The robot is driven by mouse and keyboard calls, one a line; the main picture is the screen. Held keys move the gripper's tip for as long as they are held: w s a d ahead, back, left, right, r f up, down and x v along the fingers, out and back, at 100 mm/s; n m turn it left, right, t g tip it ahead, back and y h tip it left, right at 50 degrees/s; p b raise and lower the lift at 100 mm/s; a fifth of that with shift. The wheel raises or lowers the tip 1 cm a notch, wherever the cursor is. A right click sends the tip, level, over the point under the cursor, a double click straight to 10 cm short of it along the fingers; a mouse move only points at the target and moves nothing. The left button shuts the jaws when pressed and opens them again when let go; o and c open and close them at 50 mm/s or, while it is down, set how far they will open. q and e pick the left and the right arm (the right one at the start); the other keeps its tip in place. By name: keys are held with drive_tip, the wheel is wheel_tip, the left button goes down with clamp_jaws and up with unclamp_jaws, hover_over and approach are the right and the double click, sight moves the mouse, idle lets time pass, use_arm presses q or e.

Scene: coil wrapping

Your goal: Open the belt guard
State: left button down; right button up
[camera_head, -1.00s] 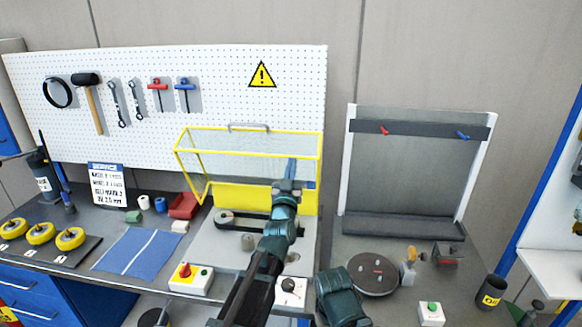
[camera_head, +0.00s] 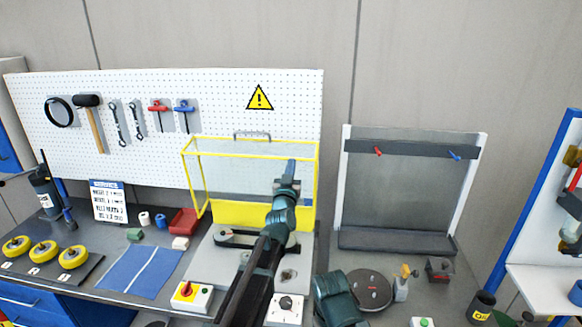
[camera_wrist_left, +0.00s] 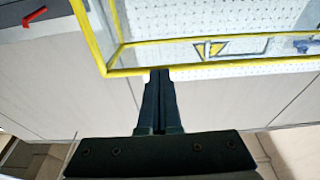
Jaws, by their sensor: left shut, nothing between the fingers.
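The belt guard (camera_head: 190,177) is a clear box with a yellow frame, in the middle of the head view. It is swung up and back, and the belt (camera_head: 235,238) with its pulleys shows uncovered below it. The guard's handle (camera_head: 252,134) is on its top edge. My left gripper (camera_head: 290,168) is shut and empty, reaching up at the guard's right part. In the left wrist view the closed fingers (camera_wrist_left: 158,76) are at the guard's yellow frame bar (camera_wrist_left: 200,70); whether they touch it I cannot tell. My right gripper is not in view.
A pegboard (camera_head: 225,100) with tools stands behind the guard. A control box with a red knob (camera_head: 188,288) and a dial box (camera_head: 286,308) sit in front. A blue mat (camera_head: 140,262) lies left; a round plate (camera_head: 366,290) and a rack (camera_head: 400,195) are right.

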use_arm(q)
drive_tip(key=shift+s, duration=0.1)
drive_tip(key=d+r+b+v, duration=0.1)
drive_tip(key=r+b+v, duration=0.1)
drive_tip(key=v, duration=1.2)
drive_tip(key=s+d+f+m+g+h+b, duration=0.1)
drive_tip(key=s+d+f+g+b, duration=0.2)
drive_tip(key=f, duration=0.5)
drive_tip(key=s+d+f+m+g+h, duration=0.1)
drive_tip(key=s+d+f+m+g, duration=0.15)
drive_tip(key=f+g, duration=0.45)
drive_tip(key=s+d+f+m+g+h+b, duration=0.1)
drive_tip(key=s+d+f+g+b, duration=0.2)
drive_tip(key=f, duration=0.7)
drive_tip(key=s+a+f+g+y+b, duration=0.1)
drive_tip(key=s+a+f+g+y, duration=0.1)
drive_tip(key=s, duration=0.8)
drive_tip(key=s+a+f+n+g+y+b, duration=0.1)
drive_tip(key=s+a+f+g+y, duration=0.2)
drive_tip(key=s+f+g, duration=0.3)
drive_tip(key=s+a+f, duration=0.1)
drive_tip(key=s+f, duration=0.1)
drive_tip(key=s, duration=0.2)
drive_tip(key=shift+s+f, duration=0.15)
drive_tip(key=shift+f, duration=0.25)
